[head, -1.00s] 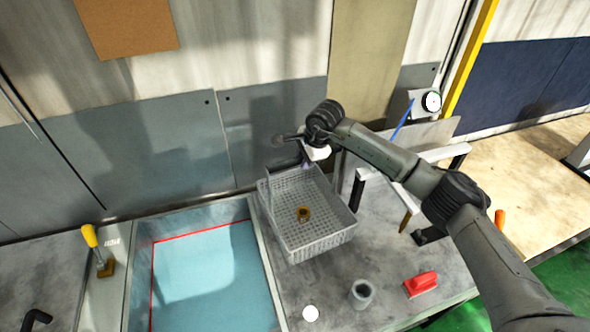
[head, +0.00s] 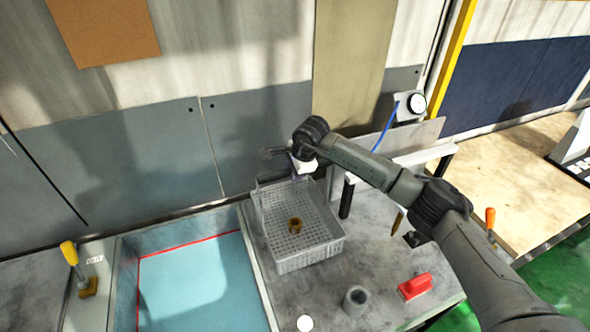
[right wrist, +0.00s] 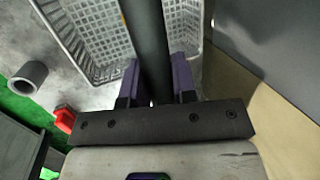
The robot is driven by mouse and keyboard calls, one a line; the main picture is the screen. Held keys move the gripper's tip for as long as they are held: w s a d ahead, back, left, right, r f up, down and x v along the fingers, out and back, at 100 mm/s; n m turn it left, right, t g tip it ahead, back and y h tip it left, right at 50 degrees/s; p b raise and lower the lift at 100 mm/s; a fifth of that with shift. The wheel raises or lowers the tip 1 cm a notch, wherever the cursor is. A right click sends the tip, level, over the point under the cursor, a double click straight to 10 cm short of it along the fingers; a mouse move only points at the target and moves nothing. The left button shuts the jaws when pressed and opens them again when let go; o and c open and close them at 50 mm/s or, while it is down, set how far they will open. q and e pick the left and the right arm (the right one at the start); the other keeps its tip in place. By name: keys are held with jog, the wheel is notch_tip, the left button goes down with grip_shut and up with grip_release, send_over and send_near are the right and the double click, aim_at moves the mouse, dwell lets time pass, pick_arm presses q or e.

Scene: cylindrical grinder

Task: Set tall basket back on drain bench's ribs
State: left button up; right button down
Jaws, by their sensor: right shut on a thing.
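The tall basket (head: 308,254) is a pale grey perforated box, roughly level, with a brass-coloured part (head: 295,226) inside. It is over the grey bench top right of the blue basin. I cannot tell whether its base touches the bench, and any ribs beneath it are hidden. My right gripper (head: 302,168) is at the basket's back upper edge. In the right wrist view, its purple-grey fingers (right wrist: 155,82) are shut on a dark bar that looks like the basket's handle (right wrist: 147,38). The basket (right wrist: 92,38) shows below. My left gripper is out of view.
The blue basin (head: 195,285) lies left of the basket. A grey cup (head: 355,299), a red block (head: 415,287) and a white disc (head: 305,323) stand in front. A dark post (head: 346,200) and a pale rail (head: 408,163) stand close on the right.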

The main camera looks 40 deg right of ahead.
dwell(0.7)
jog(key=shift+f+b, duration=0.35)
jog(key=shift+f, duration=0.1)
jog(key=c, duration=1)
grip_release()
jog(key=shift+w, duration=0.1)
jog(key=shift+o, duration=0.9)
jog(key=shift+f, duration=0.2)
jog(key=b+v, duration=0.1)
jog(key=v, duration=1.3)
